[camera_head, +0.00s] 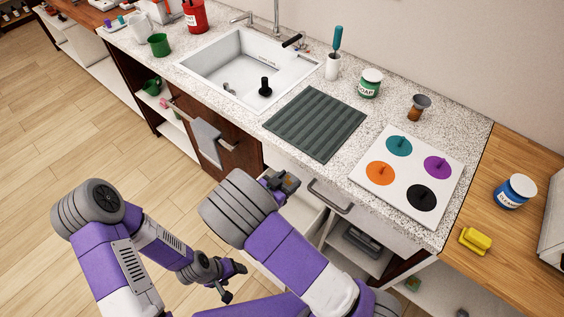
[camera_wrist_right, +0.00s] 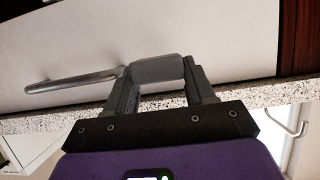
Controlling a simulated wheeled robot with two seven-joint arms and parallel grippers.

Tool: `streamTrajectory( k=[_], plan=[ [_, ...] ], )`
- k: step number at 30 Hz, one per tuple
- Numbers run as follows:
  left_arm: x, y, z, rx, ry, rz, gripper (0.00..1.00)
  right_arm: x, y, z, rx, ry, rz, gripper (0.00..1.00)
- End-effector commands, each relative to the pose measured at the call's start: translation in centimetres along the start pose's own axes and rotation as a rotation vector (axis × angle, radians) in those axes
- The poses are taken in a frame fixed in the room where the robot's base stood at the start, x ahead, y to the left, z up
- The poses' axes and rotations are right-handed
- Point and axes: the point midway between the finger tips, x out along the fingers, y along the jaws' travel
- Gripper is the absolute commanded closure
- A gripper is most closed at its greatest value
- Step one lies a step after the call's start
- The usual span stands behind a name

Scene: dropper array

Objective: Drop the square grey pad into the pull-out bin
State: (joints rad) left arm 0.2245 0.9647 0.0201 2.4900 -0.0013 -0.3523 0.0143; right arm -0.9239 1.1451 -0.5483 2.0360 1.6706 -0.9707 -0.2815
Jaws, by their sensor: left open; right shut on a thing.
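The square grey pad (camera_wrist_right: 158,69) is between the fingertips of my right gripper (camera_wrist_right: 160,84), which is shut on it in the right wrist view. In the head view, my right gripper (camera_head: 281,184) is low in front of the counter, partly hidden by my own forearm. My left gripper (camera_head: 226,283) is open and empty, low over the floor to the left.
A closed drawer front with a metal handle (camera_head: 330,196) is just right of my right gripper. The counter above holds a ribbed drying mat (camera_head: 315,123), a sink (camera_head: 225,62) and a board with coloured discs (camera_head: 407,172). A towel (camera_head: 207,139) hangs on the left cabinet. The floor at left is clear.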

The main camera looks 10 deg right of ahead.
Motion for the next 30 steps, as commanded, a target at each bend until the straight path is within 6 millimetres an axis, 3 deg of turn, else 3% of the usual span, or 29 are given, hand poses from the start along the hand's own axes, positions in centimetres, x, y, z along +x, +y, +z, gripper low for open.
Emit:
streamTrajectory(
  k=[8, 21, 30],
  plan=[
    [0.8, -0.3, 0.0, 0.000, -0.001, 0.000, 0.31, 0.3, 0.0, 0.9, -0.001, 0.000, 0.000, 0.74],
    [5.0, -1.9, -0.2, -0.001, -0.001, 0.000, 0.31, 2.1, 0.0, 5.1, -0.001, 0.000, 0.000, 0.74],
    [5.5, -2.1, -0.2, 0.000, -0.001, 0.000, 0.31, 2.3, 0.0, 5.6, 0.000, 0.000, 0.000, 0.74]
  ],
)
